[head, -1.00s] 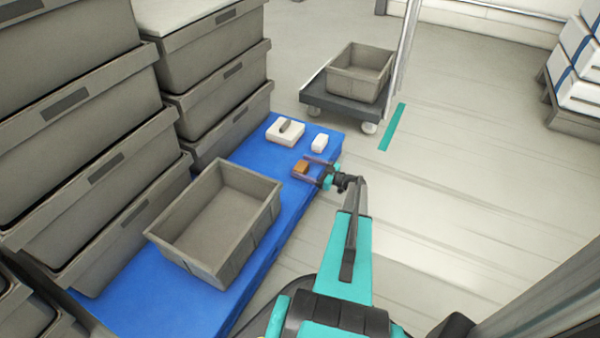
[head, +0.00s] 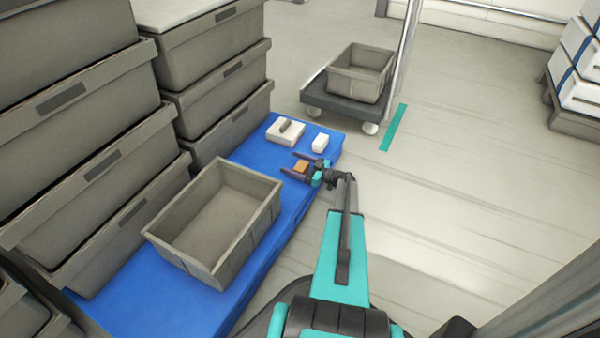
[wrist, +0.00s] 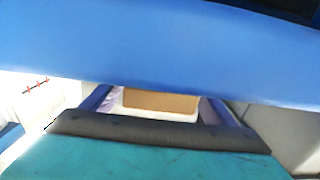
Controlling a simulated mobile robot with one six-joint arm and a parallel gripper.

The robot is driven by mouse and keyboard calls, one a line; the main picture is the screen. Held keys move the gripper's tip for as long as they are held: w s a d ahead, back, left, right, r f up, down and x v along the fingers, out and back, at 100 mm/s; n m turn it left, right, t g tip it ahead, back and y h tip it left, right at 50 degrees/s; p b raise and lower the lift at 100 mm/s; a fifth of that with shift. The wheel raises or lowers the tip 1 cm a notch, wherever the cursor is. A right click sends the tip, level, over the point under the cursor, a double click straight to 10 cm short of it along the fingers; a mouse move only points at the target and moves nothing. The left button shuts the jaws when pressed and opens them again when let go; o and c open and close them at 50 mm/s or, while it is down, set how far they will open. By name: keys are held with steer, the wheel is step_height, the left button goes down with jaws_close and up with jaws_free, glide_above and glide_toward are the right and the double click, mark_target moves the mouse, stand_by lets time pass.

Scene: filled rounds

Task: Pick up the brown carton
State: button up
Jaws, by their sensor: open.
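The brown carton (head: 301,167) is a small box at the right edge of the blue platform (head: 262,258) in the head view. My gripper (head: 289,163) is open, with one finger on each side of the carton and the tips reaching past it. I cannot tell whether either finger touches it. In the wrist view, the carton (wrist: 160,101) shows as a brown strip between the two fingers, with a pale band below it. The rest of it is hidden by the gripper body and the broad blue surface across the view.
A white block (head: 320,142) and a white box with a grey item on top (head: 285,131) stand just behind the carton. An empty grey crate (head: 232,242) is nearer. Stacked grey crates (head: 222,105) line the left.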

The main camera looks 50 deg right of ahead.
steer(key=shift+c, duration=0.2)
steer(key=c, duration=1.3)
steer(key=shift+r, duration=0.1)
steer(key=shift+r+p, duration=0.3)
steer(key=shift+r, duration=0.15)
step_height(320, 180, up, 3)
steer(key=shift+s+r+p, duration=0.1)
steer(key=shift+p, duration=0.7)
steer(key=s+p, duration=0.3)
steer(key=s, duration=1.3)
steer(key=shift+r, duration=0.35)
steer(key=shift+w, duration=0.1)
